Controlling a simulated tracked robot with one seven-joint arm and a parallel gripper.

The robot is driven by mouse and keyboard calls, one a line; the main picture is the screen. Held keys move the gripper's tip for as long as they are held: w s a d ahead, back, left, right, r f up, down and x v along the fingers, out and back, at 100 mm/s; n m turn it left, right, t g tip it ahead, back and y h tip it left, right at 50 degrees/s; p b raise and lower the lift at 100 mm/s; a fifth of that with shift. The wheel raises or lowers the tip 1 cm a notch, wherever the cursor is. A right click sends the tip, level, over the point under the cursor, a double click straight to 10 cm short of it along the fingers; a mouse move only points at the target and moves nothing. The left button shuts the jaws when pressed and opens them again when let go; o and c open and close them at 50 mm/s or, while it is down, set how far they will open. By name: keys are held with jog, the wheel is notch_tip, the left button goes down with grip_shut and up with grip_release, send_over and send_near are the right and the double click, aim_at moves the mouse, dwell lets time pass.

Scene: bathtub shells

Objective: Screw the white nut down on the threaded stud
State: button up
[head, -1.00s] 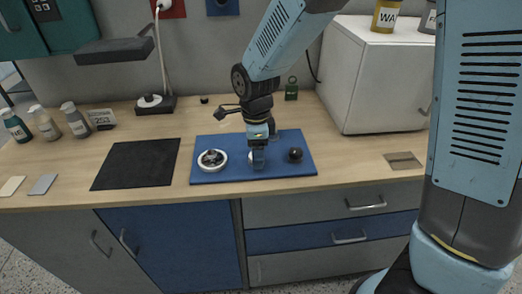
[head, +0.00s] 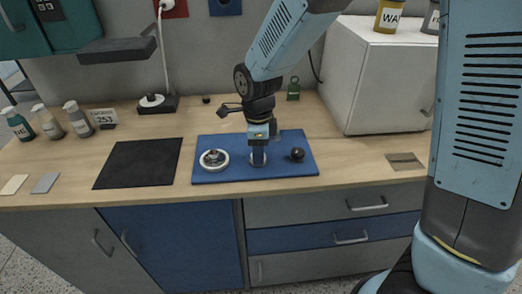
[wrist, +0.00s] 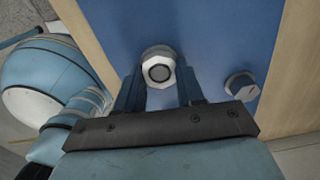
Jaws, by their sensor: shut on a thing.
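The white nut (wrist: 158,70) shows in the wrist view with the round grey end of the threaded stud (wrist: 159,73) in its middle. My gripper (wrist: 160,80) has one finger on each side of the nut and is shut on it. In the head view my gripper (head: 258,160) points down at the middle of the blue mat (head: 225,178), and its fingers hide most of the nut. How far down the stud the nut sits cannot be told.
A round white-rimmed dish (head: 214,160) lies left of my gripper on the mat, and a black ball (head: 297,154) lies right. A grey knob-like piece (wrist: 240,88) shows in the wrist view. A black pad (head: 138,163) and a white box (head: 383,75) flank the mat.

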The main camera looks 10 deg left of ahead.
jog(key=m, duration=0.6)
jog(key=shift+s, duration=0.15)
jog(key=m, duration=0.5)
jog(key=shift+s+f, duration=0.1)
jog(key=shift+f, duration=0.05)
jog(key=shift+m, duration=0.5)
jog(key=o, duration=1.2)
jog(key=shift+c, duration=0.7)
